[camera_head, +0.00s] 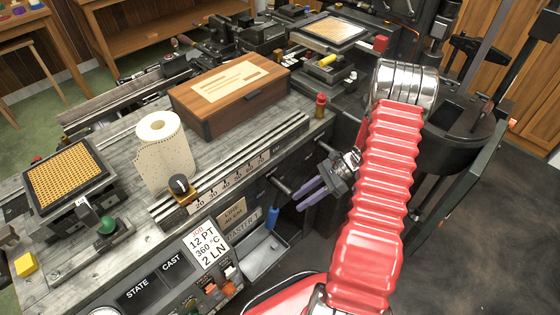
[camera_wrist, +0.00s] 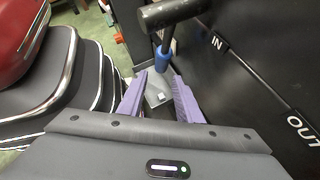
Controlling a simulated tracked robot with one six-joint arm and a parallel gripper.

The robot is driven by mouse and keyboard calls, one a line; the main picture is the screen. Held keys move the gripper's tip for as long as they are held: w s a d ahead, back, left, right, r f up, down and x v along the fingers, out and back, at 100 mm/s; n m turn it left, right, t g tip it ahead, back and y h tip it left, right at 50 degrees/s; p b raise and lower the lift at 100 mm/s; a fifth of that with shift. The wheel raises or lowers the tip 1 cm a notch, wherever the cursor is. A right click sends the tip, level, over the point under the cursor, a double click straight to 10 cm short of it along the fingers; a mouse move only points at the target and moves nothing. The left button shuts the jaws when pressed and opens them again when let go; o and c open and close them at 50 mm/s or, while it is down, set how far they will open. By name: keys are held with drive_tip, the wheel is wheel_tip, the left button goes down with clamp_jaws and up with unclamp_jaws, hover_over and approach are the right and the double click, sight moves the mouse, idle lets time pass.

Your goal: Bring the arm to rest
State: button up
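My arm reaches up and over in the head view, with its red ribbed sleeve in front of the machine. My gripper (camera_head: 299,199) hangs beside the front of the type caster (camera_head: 160,271), its two purple fingers pointing left. In the wrist view my gripper (camera_wrist: 159,84) has its fingers spread apart, with nothing held between them. A blue-gripped lever (camera_wrist: 163,57) and a grey metal tray (camera_wrist: 157,93) show beyond and between the fingertips. The blue grip (camera_head: 272,217) also shows in the head view, left of and below the fingers, apart from them.
A black cylindrical handle (camera_wrist: 176,13) juts out close to the fingers, near a dark panel marked IN and OUT. The bench above holds a wooden box (camera_head: 229,92), a paper roll (camera_head: 162,150) and a keyboard (camera_head: 66,177). Open floor (camera_head: 480,255) lies at right.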

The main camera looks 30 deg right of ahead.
drive_tip(key=s+f+n+g, duration=0.1)
drive_tip(key=s+n, duration=0.2)
drive_tip(key=s, duration=0.1)
drive_tip(key=s+a+r+n+t+h, duration=0.1)
drive_tip(key=a+r+n, duration=0.5)
drive_tip(key=r, duration=0.6)
drive_tip(key=s+a+r+n+t+h, duration=0.2)
drive_tip(key=s+a+r+n+h, duration=0.2)
drive_tip(key=r, duration=0.8)
drive_tip(key=s+a+r+n+t+h, duration=0.2)
drive_tip(key=a+r+n+h, duration=0.3)
drive_tip(key=a+r+n, duration=0.4)
wheel_tip(320, 180, up, 3)
drive_tip(key=shift+s+a+r+h, duration=0.1)
drive_tip(key=shift+s+a+h, duration=0.15)
drive_tip(key=shift+a+h, duration=0.05)
